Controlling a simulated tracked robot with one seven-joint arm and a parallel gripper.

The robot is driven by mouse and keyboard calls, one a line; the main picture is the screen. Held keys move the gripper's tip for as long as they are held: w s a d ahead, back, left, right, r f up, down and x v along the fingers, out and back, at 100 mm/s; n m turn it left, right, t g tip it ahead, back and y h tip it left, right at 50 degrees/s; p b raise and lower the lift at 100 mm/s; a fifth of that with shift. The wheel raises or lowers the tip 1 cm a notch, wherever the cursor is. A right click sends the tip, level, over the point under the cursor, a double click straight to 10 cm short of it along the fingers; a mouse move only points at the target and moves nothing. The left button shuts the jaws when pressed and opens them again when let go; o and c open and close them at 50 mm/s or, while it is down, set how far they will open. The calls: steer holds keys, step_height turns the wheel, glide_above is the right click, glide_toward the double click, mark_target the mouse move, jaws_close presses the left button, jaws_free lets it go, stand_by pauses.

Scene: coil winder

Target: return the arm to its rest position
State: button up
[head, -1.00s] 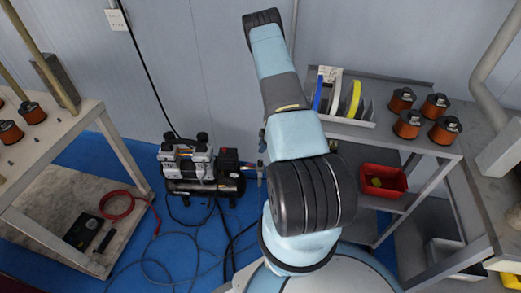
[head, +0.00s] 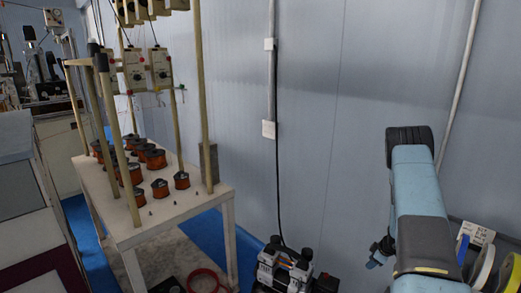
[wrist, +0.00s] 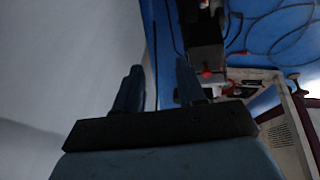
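My arm rises at the right edge of the head view, with its black-capped elbow high against the grey wall. A small dark and blue part, which looks like my gripper (head: 379,251), shows beside the arm at its left. In the wrist view my gripper (wrist: 158,82) has its two fingers apart, with nothing between them. It is clear of any surface that I can make out. The lower arm is cut off by the frame.
A bench (head: 150,215) with several orange-and-black coils and upright posts stands left. An air compressor (head: 285,268) is on the blue floor below the wall. A rack with yellow and white discs (head: 482,265) is at the lower right, close to my arm. A wall pipe (head: 270,90) runs vertically.

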steer(key=w+a+r+m+t+h, duration=0.1)
steer(key=w+r+m+h, duration=0.15)
steer(key=r, duration=0.95)
steer(key=w+r+m+t+h, duration=0.1)
steer(key=w+r+t, duration=0.15)
steer(key=r, duration=1.05)
steer(key=s+a+r+m+h, duration=0.1)
steer(key=s+a+r+m, duration=0.15)
steer(key=r, duration=0.75)
steer(key=s+a+r+m+h, duration=0.1)
steer(key=s+a+r, duration=0.25)
steer(key=r, duration=0.55)
steer(key=s+a+r+m+g, duration=0.1)
steer(key=s+a+r, duration=0.3)
steer(key=s+r, duration=0.3)
steer(key=s+a+r+m, duration=0.2)
steer(key=s+a+r, duration=0.25)
steer(key=s, duration=0.55)
steer(key=s+a+r+y, duration=0.1)
steer(key=s+a, duration=0.4)
steer(key=s, duration=0.5)
steer(key=s+a+r+y, duration=0.1)
steer(key=s+a, duration=0.4)
steer(key=s, duration=0.5)
steer(key=shift+s+a+r+m+g+y, duration=0.2)
steer(key=shift+a+r+m+g+y, duration=0.2)
steer(key=shift+y, duration=0.35)
